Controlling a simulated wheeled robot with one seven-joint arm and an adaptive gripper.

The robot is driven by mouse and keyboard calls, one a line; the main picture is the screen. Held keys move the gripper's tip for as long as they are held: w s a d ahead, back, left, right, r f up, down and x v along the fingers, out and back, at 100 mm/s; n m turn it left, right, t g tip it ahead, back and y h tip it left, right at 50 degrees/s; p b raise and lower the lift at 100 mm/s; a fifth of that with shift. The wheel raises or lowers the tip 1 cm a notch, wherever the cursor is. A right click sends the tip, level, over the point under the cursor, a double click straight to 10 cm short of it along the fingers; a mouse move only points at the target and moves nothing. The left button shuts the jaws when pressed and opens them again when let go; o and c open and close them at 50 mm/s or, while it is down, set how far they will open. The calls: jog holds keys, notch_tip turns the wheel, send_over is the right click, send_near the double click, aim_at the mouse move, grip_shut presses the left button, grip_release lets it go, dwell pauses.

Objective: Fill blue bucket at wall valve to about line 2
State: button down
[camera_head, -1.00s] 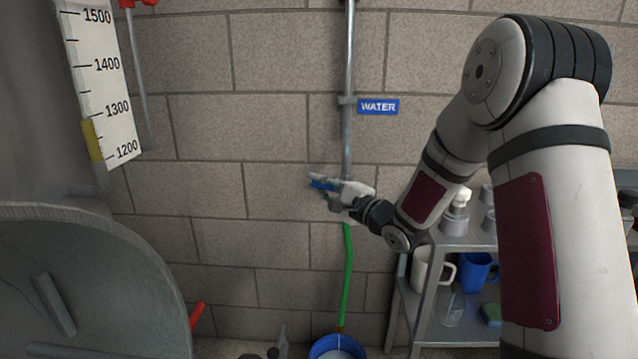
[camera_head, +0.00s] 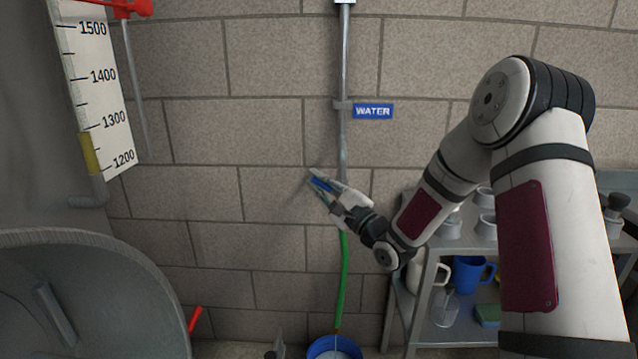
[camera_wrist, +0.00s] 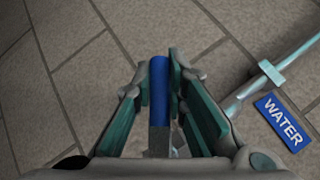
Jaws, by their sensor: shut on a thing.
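My gripper (camera_head: 322,185) is shut on the blue valve handle (camera_head: 319,184) in front of the wall, at the water pipe. In the wrist view the blue handle (camera_wrist: 159,95) lies between the two green-padded fingers and points up the picture. The valve body is mostly hidden behind my gripper. A green hose (camera_head: 342,285) hangs from below my gripper down to the blue bucket (camera_head: 315,349) at the bottom edge of the head view. Only the bucket's upper part shows. Its inside looks pale; the water level and any lines cannot be read.
A blue WATER sign (camera_head: 373,111) is beside the pipe (camera_head: 343,60). A metal shelf (camera_head: 425,335) with mugs and bottles stands right of the bucket, behind my arm. A large grey vessel (camera_head: 80,245) and a numbered scale (camera_head: 98,85) are at the left.

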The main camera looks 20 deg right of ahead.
jog(key=c, duration=1.6)
grip_release()
jog(key=v, duration=1.2)
jog(key=shift+f, duration=0.1)
